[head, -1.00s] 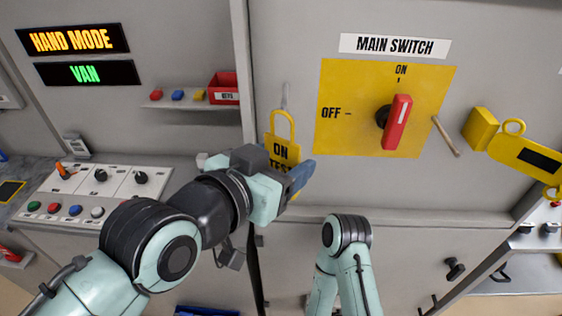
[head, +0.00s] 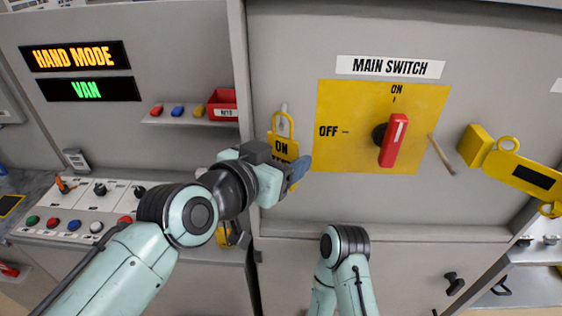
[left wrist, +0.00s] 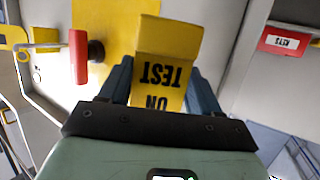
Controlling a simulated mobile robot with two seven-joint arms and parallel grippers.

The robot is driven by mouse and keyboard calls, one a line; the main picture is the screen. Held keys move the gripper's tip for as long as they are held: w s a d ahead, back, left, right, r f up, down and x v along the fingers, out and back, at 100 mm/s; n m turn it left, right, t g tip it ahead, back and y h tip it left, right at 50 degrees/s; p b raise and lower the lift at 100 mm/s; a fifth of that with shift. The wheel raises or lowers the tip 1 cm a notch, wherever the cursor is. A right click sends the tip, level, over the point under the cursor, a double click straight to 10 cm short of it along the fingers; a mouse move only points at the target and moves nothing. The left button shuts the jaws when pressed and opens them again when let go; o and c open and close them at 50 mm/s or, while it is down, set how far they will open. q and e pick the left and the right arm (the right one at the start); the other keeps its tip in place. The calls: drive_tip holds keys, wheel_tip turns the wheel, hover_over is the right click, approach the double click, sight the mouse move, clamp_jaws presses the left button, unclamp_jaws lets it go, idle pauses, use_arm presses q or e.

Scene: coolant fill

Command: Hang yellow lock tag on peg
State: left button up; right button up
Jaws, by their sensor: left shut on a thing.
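The yellow lock tag (head: 281,147), padlock-shaped and marked ON TEST, has an open loop at its top. My left gripper (head: 294,172) is shut on its lower part. In the left wrist view the tag (left wrist: 165,75) stands between the two fingers (left wrist: 158,90). The tag is upright, close to the grey panel. A small grey hook (head: 283,106) shows at the top of the loop; I cannot tell whether they touch. A brown peg (head: 440,151) sticks out of the panel right of the red switch handle (head: 394,141). My right gripper is not in view.
The yellow switch plate (head: 345,105) lies right of the tag. A yellow padlock-like part (head: 510,163) is at the far right. A shelf (head: 185,122) with a red bin (head: 222,104) is at the left, above a button console (head: 75,210).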

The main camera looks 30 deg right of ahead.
use_arm(q)
drive_tip(key=shift+w+d, duration=0.15)
drive_tip(key=shift+w, duration=0.15)
drive_tip(key=shift+w+f, duration=0.2)
drive_tip(key=shift+w+d+f+b, duration=0.35)
drive_tip(key=shift+f+b, duration=0.1)
drive_tip(key=shift+f, duration=0.15)
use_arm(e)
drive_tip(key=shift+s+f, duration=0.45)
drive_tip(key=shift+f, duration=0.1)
use_arm(q)
drive_tip(key=o, duration=1.1)
